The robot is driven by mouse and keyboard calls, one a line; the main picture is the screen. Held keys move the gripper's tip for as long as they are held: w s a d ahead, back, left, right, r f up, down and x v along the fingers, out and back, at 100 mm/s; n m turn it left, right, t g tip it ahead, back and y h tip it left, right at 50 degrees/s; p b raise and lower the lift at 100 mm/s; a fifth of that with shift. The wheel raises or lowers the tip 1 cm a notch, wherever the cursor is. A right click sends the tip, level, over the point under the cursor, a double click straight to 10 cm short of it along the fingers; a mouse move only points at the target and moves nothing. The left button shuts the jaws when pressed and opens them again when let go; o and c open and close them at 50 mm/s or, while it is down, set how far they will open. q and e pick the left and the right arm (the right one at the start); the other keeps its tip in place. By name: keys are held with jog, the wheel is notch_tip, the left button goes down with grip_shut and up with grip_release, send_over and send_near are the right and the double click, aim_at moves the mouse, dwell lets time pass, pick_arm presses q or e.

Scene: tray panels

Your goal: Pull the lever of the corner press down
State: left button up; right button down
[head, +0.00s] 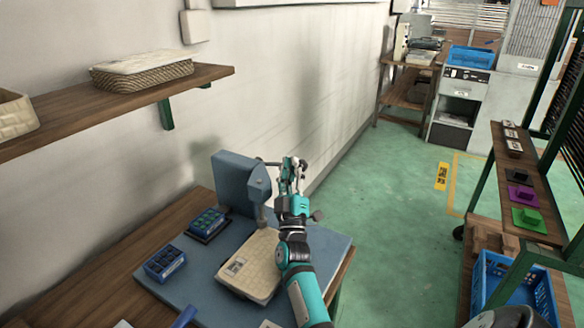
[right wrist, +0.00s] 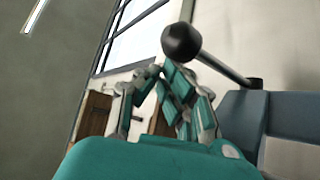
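The corner press (head: 240,183) is a blue-grey block standing at the back of a blue mat on the workbench. Its lever, a dark rod with a round black knob (right wrist: 182,42), sticks out from the press body in the right wrist view. In the head view the lever is mostly hidden behind my right gripper. My right gripper (head: 293,165) is beside the top of the press. In the right wrist view its fingertips (right wrist: 158,71) come together just below the knob, with nothing seen between them. Whether they touch the knob cannot be told. My left gripper is not in view.
A pale woven panel (head: 237,280) lies on the mat (head: 195,268) in front of the press. Two blue boxes (head: 166,263) (head: 207,222) stand to its left. A wall shelf (head: 120,104) is at upper left. A rack (head: 530,190) stands at right, with open green floor between.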

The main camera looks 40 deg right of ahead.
jog(key=shift+r, duration=0.1)
notch_tip(320, 180, up, 10)
dwell(0.6)
dwell(0.5)
